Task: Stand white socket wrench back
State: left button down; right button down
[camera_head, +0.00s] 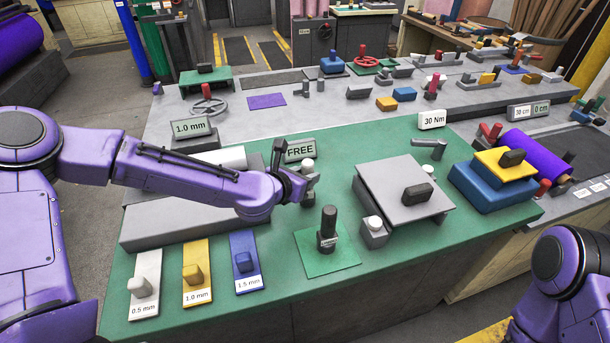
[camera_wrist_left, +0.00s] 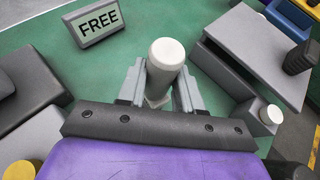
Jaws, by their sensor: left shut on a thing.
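The white socket wrench (camera_head: 308,165) shows as a pale rounded cylinder at my left gripper (camera_head: 305,185), over the green table. In the left wrist view the wrench (camera_wrist_left: 166,54) stands up between the two grey fingers, which are shut on it. Its lower part is hidden by the gripper, and I cannot tell whether it touches the table. A green square pad (camera_head: 345,262) lies in front, with a dark upright post (camera_head: 328,225) on it. Only part of my right arm shows at the lower right; its gripper is out of view.
A FREE sign (camera_head: 300,151) stands behind the gripper. A grey plate with a black handle (camera_head: 417,195) and a white-topped grey block (camera_head: 374,227) are to the right. White (camera_head: 145,285), yellow (camera_head: 197,272) and blue (camera_head: 245,262) gauge plates lie front left. Bare green table lies between.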

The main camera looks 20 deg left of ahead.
pick_arm(q)
jog(key=shift+f+b, duration=0.3)
jog(key=shift+f, duration=0.1)
jog(key=c, duration=0.7)
grip_release()
jog(key=shift+f, duration=0.1)
jog(key=v, duration=1)
jog(key=shift+s+a+r, duration=0.1)
jog(key=shift+s+r, duration=0.1)
